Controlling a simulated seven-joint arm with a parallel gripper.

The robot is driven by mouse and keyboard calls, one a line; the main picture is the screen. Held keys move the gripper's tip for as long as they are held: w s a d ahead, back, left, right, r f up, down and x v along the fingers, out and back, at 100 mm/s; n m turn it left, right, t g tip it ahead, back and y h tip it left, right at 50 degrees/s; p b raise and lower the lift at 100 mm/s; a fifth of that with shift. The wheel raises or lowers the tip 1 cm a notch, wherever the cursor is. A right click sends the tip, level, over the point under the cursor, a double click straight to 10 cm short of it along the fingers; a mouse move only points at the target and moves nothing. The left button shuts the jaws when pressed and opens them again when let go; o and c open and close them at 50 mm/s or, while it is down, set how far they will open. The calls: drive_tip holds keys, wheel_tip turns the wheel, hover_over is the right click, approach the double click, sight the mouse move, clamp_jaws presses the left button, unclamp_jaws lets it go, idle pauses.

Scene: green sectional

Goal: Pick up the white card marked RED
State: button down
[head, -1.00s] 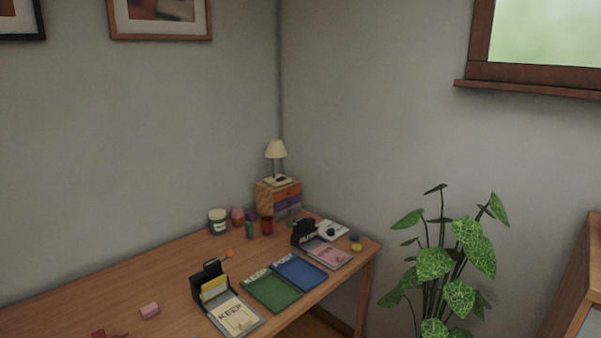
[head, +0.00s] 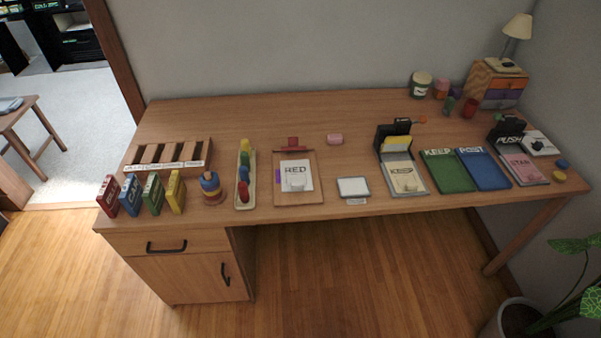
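The white card marked RED (head: 295,172) lies on a brown clipboard (head: 312,197) near the middle of the wooden desk, below the clipboard's red clip (head: 292,145). A small pale block sits on the card's lower part, and a purple edge shows at the card's left. Whether the clip presses on the card is too small to tell. My gripper is not in view.
On the desk (head: 240,120), a tray of coloured pieces (head: 244,185) stands left of the clipboard and a small white pad (head: 353,187) lies right. Green (head: 447,172) and blue (head: 484,170) trays are farther right. Coloured upright boxes (head: 153,194) line the left front. The back middle is clear.

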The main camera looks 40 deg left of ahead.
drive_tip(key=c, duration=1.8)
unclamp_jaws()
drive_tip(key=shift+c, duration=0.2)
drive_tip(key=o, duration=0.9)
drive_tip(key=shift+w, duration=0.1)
